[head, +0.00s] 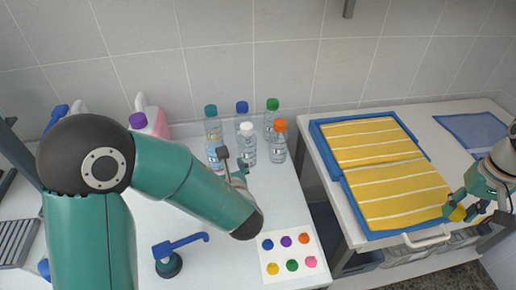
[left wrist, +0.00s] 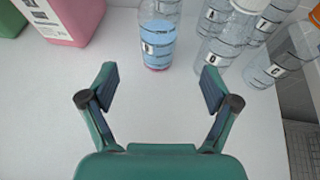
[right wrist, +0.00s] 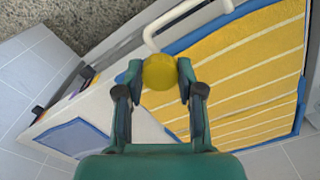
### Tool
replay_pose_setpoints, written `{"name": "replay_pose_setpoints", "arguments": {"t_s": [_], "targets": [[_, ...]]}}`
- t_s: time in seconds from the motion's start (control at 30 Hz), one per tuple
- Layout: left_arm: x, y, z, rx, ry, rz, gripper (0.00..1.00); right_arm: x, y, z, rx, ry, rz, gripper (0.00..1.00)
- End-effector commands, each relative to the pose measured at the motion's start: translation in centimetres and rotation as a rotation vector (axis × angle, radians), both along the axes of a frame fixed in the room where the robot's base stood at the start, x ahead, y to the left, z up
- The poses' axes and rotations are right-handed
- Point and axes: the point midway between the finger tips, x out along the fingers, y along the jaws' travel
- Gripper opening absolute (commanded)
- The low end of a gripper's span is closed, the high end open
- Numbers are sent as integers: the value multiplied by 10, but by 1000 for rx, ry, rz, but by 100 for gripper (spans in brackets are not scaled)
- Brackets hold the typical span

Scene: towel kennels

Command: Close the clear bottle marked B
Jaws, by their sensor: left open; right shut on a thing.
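The clear bottle marked B (left wrist: 158,42) stands upright with blue contents, just beyond my left fingertips in the left wrist view. Its top is outside that view. In the head view a bottle with blue contents (head: 213,150) stands at the front left of the bottle group, partly hidden by my left gripper; I see no clear cap on it. My left gripper (left wrist: 160,79) is open and empty, its fingers spread wider than the bottle; it also shows in the head view (head: 235,165). My right gripper (right wrist: 160,75) is shut on a round yellow cap (right wrist: 159,71), near the tray's front corner.
Other capped bottles stand close by, including white-capped (head: 247,145) and orange-capped (head: 279,142) ones. Pink jugs (head: 157,122) stand at left. A colour-dot card (head: 291,256) and blue tap-like item (head: 172,255) are in front. A blue tray (head: 343,172) holds yellow striped towels.

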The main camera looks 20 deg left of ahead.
Motion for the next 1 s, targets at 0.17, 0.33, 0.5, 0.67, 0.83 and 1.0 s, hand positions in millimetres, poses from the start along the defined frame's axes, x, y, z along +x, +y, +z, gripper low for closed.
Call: {"name": "replay_pose_setpoints", "arguments": {"t_s": [0.17,0.33,0.5,0.67,0.83,1.0], "targets": [[23,18,-11,1,3,6,88,0,0,5,0,0,0,27],[36,26,-18,1,2,1,88,0,0,7,0,0,0,27],[37,27,-19,0,0,1,88,0,0,7,0,0,0,27],[37,27,-18,0,0,1,88,0,0,7,0,0,0,27],[47,35,-18,1,1,3,88,0,0,14,0,-1,0,27],[67,50,-24,1,3,3,88,0,0,21,0,0,0,27]]}}
